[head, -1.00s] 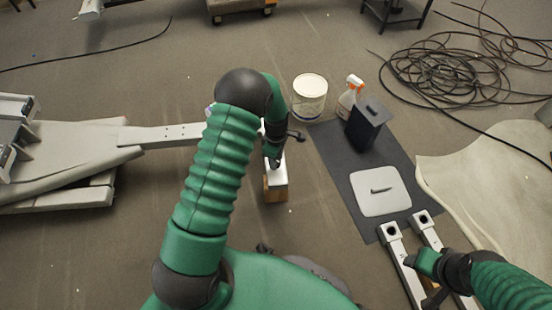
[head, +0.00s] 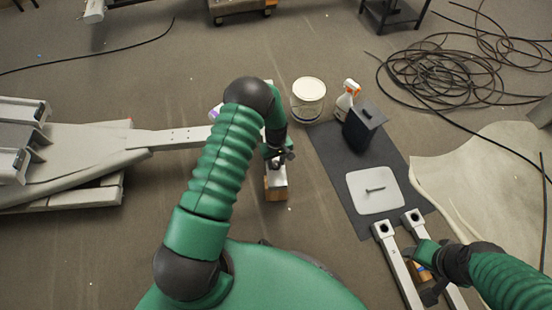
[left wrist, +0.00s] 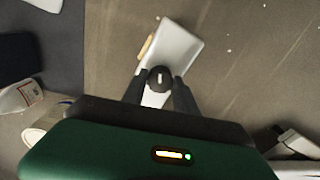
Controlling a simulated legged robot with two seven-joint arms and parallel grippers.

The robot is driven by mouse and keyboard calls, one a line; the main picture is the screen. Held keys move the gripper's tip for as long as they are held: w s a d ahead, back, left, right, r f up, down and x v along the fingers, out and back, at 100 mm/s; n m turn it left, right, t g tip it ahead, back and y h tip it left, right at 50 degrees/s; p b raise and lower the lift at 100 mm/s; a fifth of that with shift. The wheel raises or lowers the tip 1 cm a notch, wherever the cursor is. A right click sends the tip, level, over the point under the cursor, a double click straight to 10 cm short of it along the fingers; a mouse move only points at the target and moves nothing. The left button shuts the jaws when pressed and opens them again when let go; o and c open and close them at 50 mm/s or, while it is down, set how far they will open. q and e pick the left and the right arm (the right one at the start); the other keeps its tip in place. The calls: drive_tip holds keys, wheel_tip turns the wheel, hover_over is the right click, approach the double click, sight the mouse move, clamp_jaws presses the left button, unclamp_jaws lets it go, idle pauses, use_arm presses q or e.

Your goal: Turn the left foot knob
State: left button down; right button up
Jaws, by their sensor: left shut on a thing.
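The left foot is a pale metal piece (head: 276,178) on a small wooden block (head: 275,193), at the end of the long grey beam (head: 172,138). The foot also shows in the left wrist view (left wrist: 178,52). Its knob (left wrist: 160,79) is round and black with a light mark in the middle. My left gripper (head: 278,157) is over the foot. In the left wrist view its two dark fingers (left wrist: 160,84) are on both sides of the knob, shut on it. In the head view my gripper hides the knob. My right gripper (head: 427,276) is low at the right, by the white rails; its jaws are unclear.
A dark mat (head: 338,158) holds a white plate (head: 362,204) with a small dark part, a black box (head: 362,126) and a spray bottle (head: 346,101). A white bucket (head: 307,97) stands behind the foot. Two white rails (head: 387,248) lie front right. Black cable (head: 455,70) is coiled behind.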

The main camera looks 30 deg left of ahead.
use_arm(q)
drive_tip(key=m+p, duration=0.2)
drive_tip(key=m, duration=0.3)
drive_tip(key=shift+r+m+p, duration=0.15)
drive_tip(key=shift+m+p, duration=0.15)
drive_tip(key=shift+p, duration=0.05)
drive_tip(key=m+p, duration=0.1)
drive_tip(key=m, duration=0.4)
drive_tip(key=shift+m+p, duration=0.3)
drive_tip(key=shift+a, duration=0.1)
drive_tip(key=c, duration=0.9)
unclamp_jaws()
drive_tip(key=shift+c, duration=0.2)
wheel_tip(320, 180, up, 16)
drive_tip(key=p, duration=0.6)
drive_tip(key=shift+r, duration=0.2)
